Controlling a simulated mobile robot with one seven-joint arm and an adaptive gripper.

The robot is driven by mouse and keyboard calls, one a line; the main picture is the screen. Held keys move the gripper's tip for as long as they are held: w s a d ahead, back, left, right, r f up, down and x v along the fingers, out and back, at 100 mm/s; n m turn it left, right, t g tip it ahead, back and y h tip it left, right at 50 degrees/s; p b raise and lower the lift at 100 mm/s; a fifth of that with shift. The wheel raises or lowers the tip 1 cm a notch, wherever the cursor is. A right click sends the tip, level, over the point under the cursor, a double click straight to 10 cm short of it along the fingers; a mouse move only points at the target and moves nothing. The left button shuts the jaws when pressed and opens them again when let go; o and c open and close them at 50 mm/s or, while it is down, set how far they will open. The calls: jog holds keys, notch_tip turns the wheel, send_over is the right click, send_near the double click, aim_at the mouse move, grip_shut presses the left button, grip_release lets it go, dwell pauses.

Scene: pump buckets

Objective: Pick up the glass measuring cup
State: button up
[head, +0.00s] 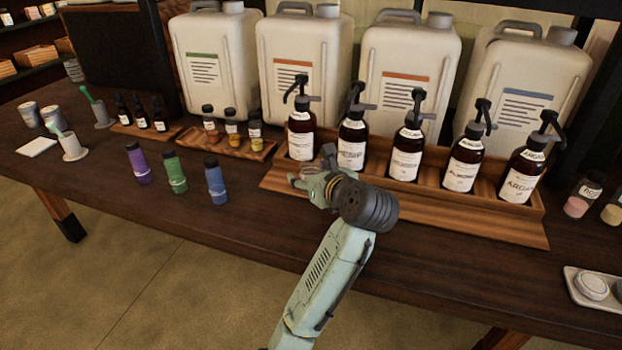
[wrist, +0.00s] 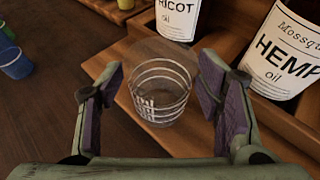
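The glass measuring cup (wrist: 160,98) is clear with white ring markings. In the wrist view it stands upright on the wooden ledge in front of the pump bottles. My gripper (wrist: 163,82) is open, with its two purple-padded fingers to the left and right of the cup in that view. Gaps show between the pads and the glass, and nothing is held. In the head view my gripper (head: 318,180) is low over the front ledge of the bottle rack, and the cup is mostly hidden by it.
Several brown pump bottles (head: 405,153) stand in the wooden rack (head: 450,215) just behind the cup. Purple, green and blue bottles (head: 216,182) stand to the left. Large white jugs (head: 408,75) line the back. The table front left of my arm is clear.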

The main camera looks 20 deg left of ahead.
jog(key=c, duration=1.1)
jog(key=shift+r, duration=0.1)
